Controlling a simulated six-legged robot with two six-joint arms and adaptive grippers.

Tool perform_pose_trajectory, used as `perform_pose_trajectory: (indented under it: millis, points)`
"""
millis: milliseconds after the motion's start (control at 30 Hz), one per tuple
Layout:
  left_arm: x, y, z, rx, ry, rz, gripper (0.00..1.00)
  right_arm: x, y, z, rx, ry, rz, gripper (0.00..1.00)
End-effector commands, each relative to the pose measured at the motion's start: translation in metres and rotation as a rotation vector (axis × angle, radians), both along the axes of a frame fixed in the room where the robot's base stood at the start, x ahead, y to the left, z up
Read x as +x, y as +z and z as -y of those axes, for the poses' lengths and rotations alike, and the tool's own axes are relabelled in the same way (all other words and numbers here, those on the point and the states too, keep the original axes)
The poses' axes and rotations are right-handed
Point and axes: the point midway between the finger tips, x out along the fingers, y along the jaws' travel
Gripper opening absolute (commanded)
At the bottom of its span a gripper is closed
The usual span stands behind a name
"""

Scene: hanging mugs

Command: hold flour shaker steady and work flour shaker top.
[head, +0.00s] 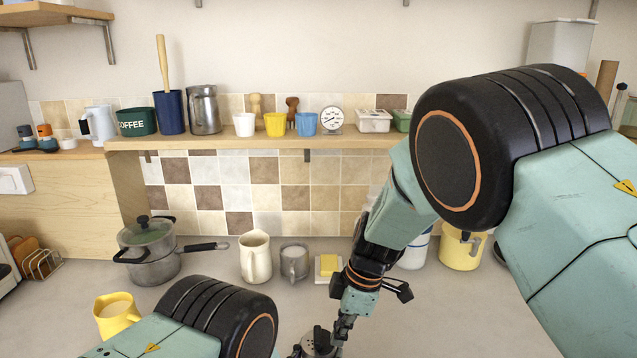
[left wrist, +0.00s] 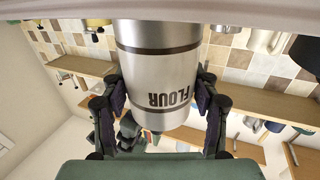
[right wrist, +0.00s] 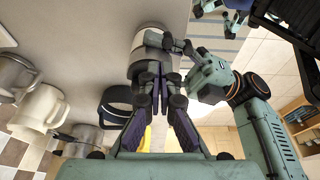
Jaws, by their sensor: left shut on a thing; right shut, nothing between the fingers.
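The flour shaker (left wrist: 160,65) is a silver cylinder with dark bands and the word FLOUR. My left gripper (left wrist: 160,82) is shut on its body, one finger on each side. In the head view only the shaker's grey perforated top (head: 318,342) shows at the bottom edge; my left gripper is out of frame there. My right gripper (head: 342,328) points down beside that top. In the right wrist view, its fingers (right wrist: 159,72) are together and empty, their tips close to the shaker (right wrist: 142,60). I cannot tell whether they touch it.
A yellow mug (head: 116,314) stands near my left arm. A lidded pot (head: 150,262), cream pitcher (head: 255,258), grey mug (head: 294,262) and butter dish (head: 327,267) stand farther back on the counter. A shelf (head: 250,142) holds cups and canisters.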

Motion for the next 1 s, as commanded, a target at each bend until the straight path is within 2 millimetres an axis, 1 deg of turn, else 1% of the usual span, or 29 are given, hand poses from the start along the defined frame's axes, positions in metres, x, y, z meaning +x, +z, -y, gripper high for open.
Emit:
perform_pose_trajectory:
  millis: [133, 500, 633, 733, 1000]
  points:
    - [0.0, -0.001, 0.0, 0.0, 0.0, -0.001, 0.23, 0.0, 0.006, 0.001, 0.0, -0.001, 0.003, 0.0]
    - [0.0, -0.001, 0.0, 0.001, 0.0, -0.002, 0.23, 0.0, 0.044, 0.001, 0.0, 0.0, 0.002, 0.0]
    - [0.0, -0.001, 0.0, 0.0, 0.0, -0.001, 0.23, 0.0, 0.055, 0.001, 0.0, 0.0, 0.001, 0.0]
    - [0.0, -0.001, 0.0, 0.0, 0.0, -0.001, 0.23, 0.0, 0.06, 0.001, 0.0, 0.0, 0.001, 0.0]
    - [0.0, -0.001, 0.0, 0.0, 0.0, -0.001, 0.23, 0.0, 0.06, 0.001, 0.0, 0.0, 0.0, 0.0]
